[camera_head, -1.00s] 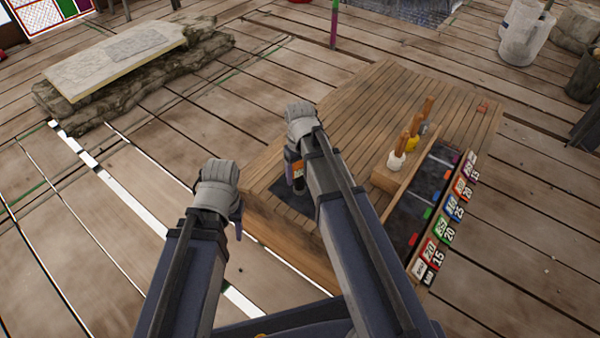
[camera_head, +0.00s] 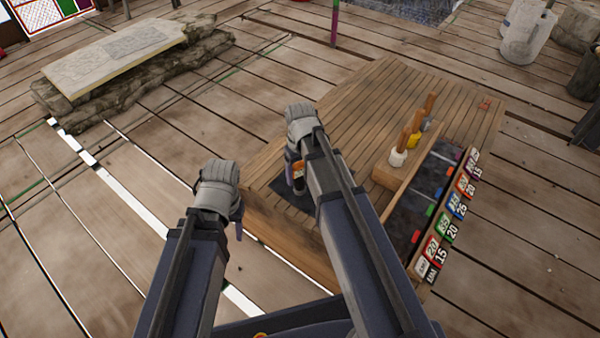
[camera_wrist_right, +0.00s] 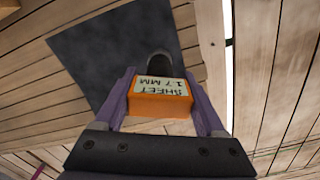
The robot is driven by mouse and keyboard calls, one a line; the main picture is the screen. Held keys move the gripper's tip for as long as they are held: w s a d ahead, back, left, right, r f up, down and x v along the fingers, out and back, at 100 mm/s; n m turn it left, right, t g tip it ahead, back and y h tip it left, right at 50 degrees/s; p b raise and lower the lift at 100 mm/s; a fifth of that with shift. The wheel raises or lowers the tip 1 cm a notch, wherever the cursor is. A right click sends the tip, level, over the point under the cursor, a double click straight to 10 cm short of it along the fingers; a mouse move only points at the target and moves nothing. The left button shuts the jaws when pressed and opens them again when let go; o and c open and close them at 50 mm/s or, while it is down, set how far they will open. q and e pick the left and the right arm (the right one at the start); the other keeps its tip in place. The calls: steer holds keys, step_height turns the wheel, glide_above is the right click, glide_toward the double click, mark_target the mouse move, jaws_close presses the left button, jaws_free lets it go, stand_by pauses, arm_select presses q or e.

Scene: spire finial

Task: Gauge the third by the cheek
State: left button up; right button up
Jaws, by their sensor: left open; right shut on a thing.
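My right gripper (camera_wrist_right: 163,105) is shut on an orange block (camera_wrist_right: 160,104) with a pale label that reads, upside down, "SHEET 17 MM". A dark rounded end (camera_wrist_right: 159,64) shows just beyond the block; I cannot tell how they join. The mat also fills the upper left of the right wrist view (camera_wrist_right: 125,45). My left gripper (camera_head: 239,215) is open and empty, left of the table (camera_head: 350,100).
Several wooden-handled tools (camera_head: 405,140) stand in a wooden block (camera_head: 384,178) on the table. Right of it is a dark strip with coloured marks (camera_head: 405,215) and a row of numbered tags (camera_head: 448,228). A stone slab (camera_head: 115,58) lies at the back left.

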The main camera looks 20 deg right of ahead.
mark_target(300, 165)
steer(key=shift+f+b, duration=1.1)
steer(key=shift+f, duration=0.25)
steer(key=o, duration=1.5)
steer(key=shift+r, duration=0.1)
step_height(300, 165, up, 8)
steer(key=p, duration=0.8)
steer(key=s+a+h, duration=0.1)
steer(key=s+a, duration=0.9)
steer(key=s, duration=0.4)
step_height(300, 165, up, 32)
steer(key=p, duration=3.1)
steer(key=shift+s+a+f+n+p, duration=0.2)
steer(key=shift+a+n+p, duration=0.1)
steer(key=shift+n, duration=0.1)
